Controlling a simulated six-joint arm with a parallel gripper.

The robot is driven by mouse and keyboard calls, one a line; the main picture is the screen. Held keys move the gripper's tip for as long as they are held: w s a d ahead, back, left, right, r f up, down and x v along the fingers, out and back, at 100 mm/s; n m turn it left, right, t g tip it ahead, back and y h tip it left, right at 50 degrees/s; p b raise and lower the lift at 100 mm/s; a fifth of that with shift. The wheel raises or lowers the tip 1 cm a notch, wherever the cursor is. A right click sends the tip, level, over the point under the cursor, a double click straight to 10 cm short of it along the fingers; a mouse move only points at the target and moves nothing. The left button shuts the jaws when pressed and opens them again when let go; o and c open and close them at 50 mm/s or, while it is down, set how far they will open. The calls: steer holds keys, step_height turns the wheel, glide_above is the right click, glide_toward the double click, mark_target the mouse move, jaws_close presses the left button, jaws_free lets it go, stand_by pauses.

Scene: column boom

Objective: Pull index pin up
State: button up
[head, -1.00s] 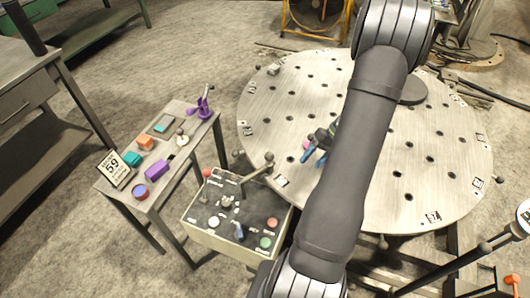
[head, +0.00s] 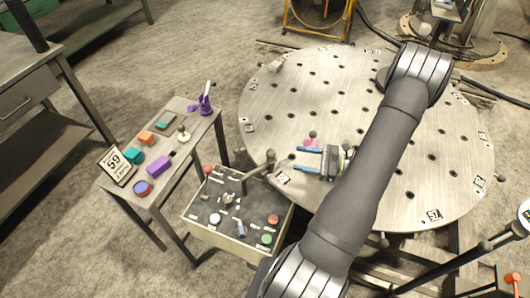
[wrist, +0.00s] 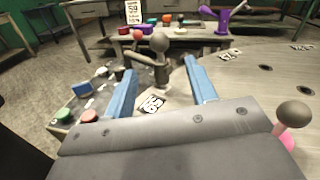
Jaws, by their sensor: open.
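A grey ball-topped pin, which looks like the index pin (head: 270,156), stands at the near left edge of the round perforated table (head: 440,190), with a bracket beside it. In the wrist view the pin (wrist: 159,45) appears upright between my finger tips, farther out. My gripper (head: 308,160) is open over the table, its two blue fingers pointing left toward the pin. In the head view there is a gap between the fingertips and the pin. The fingers (wrist: 160,72) hold nothing. The pin's lower end is hard to make out.
A control box (head: 205,232) with buttons and levers sits just below the pin. A second ball knob on a pink base (head: 312,138) stands on the table close behind my fingers. A side bench (head: 187,143) with coloured blocks is at left.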

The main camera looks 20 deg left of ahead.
mark_target(271, 155)
steer(key=a, duration=0.4)
steer(key=s+a, duration=0.1)
steer(key=a, duration=0.3)
steer(key=s+a, duration=0.1)
steer(key=a, duration=0.3)
steer(key=shift+s+a, duration=0.2)
steer(key=shift+s, duration=0.05)
